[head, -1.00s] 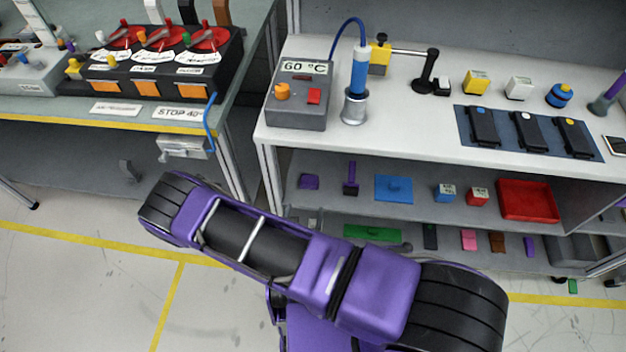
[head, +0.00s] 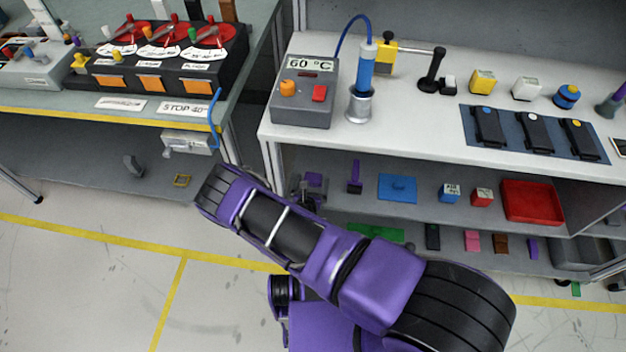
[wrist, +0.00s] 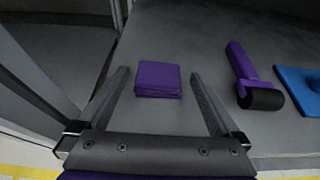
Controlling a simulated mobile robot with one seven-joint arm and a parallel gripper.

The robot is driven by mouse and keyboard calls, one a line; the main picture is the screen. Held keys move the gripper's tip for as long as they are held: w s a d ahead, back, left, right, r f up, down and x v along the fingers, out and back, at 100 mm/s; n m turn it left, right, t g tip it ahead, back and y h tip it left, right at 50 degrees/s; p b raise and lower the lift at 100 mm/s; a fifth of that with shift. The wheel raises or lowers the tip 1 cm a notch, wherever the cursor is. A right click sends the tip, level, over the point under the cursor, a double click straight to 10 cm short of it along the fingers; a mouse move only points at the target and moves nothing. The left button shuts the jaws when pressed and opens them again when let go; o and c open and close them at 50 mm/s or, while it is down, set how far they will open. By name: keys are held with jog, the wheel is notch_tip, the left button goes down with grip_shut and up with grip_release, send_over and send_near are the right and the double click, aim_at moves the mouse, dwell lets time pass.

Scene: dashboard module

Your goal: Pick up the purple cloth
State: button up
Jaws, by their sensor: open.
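The purple cloth (wrist: 158,79) is a small folded square stack lying flat on the grey middle shelf (wrist: 185,35). In the head view the cloth (head: 314,180) shows near the left end of that shelf, just beyond my gripper (head: 306,194). In the wrist view my gripper (wrist: 160,92) is open, with one finger on each side of the cloth's near part and a gap to both sides. Nothing is held. I cannot tell how high the fingers are above the shelf.
A purple-handled black roller (wrist: 253,80) lies right of the cloth, then a blue item (wrist: 300,88). A shelf post (wrist: 35,75) stands close on the left. The white tabletop (head: 410,130) is above the shelf. A red tray (head: 533,201) sits farther right.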

jog(key=shift+x, duration=1.3)
jog(key=c, duration=1.3)
